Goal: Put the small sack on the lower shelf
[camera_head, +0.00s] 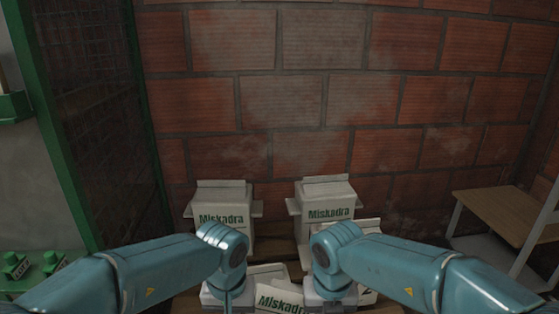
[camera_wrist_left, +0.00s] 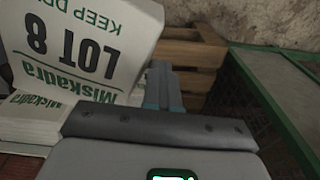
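Several white sacks printed "Miskadra" stand in front of the brick wall: one at left (camera_head: 224,222), one at right (camera_head: 326,203), and a lower one (camera_head: 275,298) between my wrists. I cannot tell which is the small sack. A sack marked "LOT 8" (camera_wrist_left: 85,40) fills the upper left of the left wrist view, above another sack (camera_wrist_left: 30,115). My left gripper (camera_wrist_left: 163,85) shows blue fingers beside the "LOT 8" sack; their gap and any contact are unclear. In the head view both grippers are hidden below my wrists. A wooden shelf (camera_head: 500,208) stands at right, with a lower level (camera_head: 482,247) under it.
The sacks rest on wooden pallet boards (camera_wrist_left: 190,50). The brick wall (camera_head: 340,90) closes off the back. Some floor beside the shelf appears clear.

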